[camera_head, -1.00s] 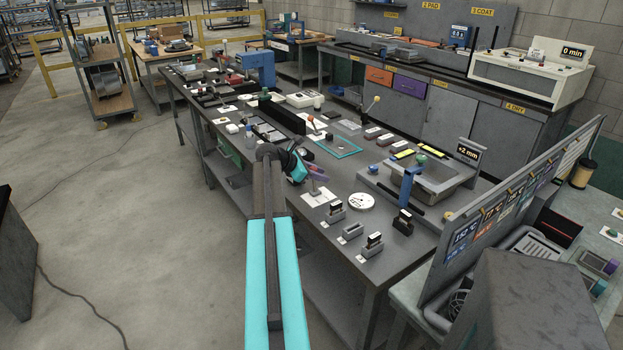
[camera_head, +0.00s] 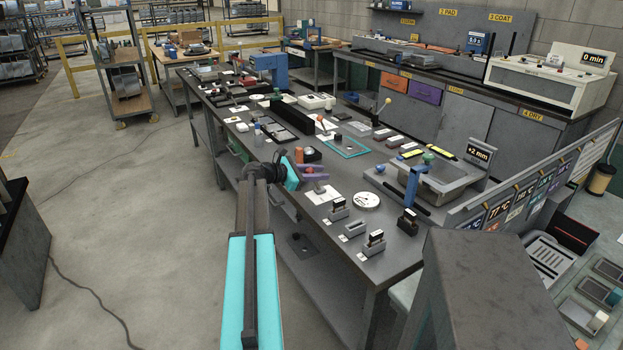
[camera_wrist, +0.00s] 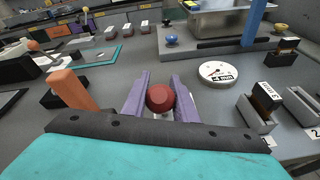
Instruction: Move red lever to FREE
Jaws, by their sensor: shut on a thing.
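The red lever's round knob (camera_wrist: 160,98) sits between the two purple fingers of my gripper (camera_wrist: 160,102) in the wrist view. The fingers are shut on the knob. In the head view my gripper (camera_head: 312,172) is at the front edge area of the long grey bench, over a white plate (camera_head: 322,195) at the lever's foot. The lever's shaft is mostly hidden by the fingers and the wrist. No FREE marking can be read in these frames.
An orange upright handle (camera_wrist: 74,90) stands close left of my gripper. A white round dial (camera_wrist: 218,72) and small stamp-like blocks (camera_wrist: 262,105) are to the right. A grey basin with a blue post (camera_head: 412,185) stands farther right.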

